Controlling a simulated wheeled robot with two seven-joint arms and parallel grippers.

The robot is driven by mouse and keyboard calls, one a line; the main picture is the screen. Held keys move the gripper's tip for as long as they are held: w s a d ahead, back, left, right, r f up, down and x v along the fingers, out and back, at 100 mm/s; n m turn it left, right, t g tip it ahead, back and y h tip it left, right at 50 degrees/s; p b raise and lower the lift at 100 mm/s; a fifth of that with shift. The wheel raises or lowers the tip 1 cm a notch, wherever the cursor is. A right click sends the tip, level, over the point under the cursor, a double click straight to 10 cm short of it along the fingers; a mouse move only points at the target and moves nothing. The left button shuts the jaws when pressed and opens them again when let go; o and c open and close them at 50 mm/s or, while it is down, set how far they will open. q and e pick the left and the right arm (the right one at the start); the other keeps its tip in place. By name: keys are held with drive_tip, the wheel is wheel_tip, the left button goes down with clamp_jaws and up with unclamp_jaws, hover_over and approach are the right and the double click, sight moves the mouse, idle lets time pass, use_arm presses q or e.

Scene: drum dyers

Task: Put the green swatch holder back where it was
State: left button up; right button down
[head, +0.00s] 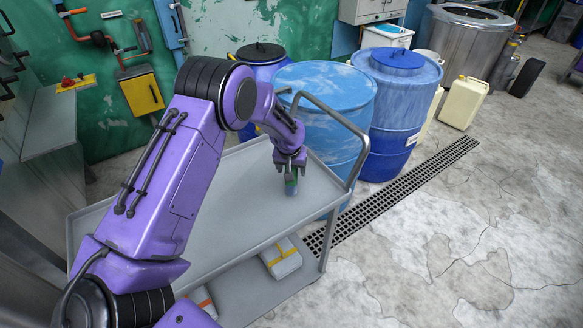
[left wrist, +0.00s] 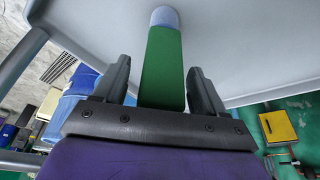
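The green swatch holder (head: 291,185) is a narrow upright green piece with a pale blue-grey end, over the top tray of the grey trolley (head: 232,205). In the left wrist view the holder (left wrist: 162,70) runs between the fingers, its pale end away from the palm. My left gripper (head: 290,162) comes down over it from above. In the left wrist view the gripper's two fingers (left wrist: 161,85) stand apart on either side, with a gap showing beside the holder. The upper part of the holder is hidden by the gripper in the head view. My right gripper is not in view.
Blue drums (head: 325,105) stand just behind the trolley's raised handle rail (head: 340,118). Wrapped bundles (head: 282,258) lie on the lower shelf. A cream jerrycan (head: 463,103) and a floor grate (head: 405,185) are to the right. The tray around the holder is bare.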

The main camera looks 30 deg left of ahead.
use_arm(q)
drive_tip(key=shift+r, duration=0.15)
drive_tip(key=b+v, duration=0.1)
drive_tip(key=v, duration=1.1)
drive_tip(key=shift+b, duration=0.3)
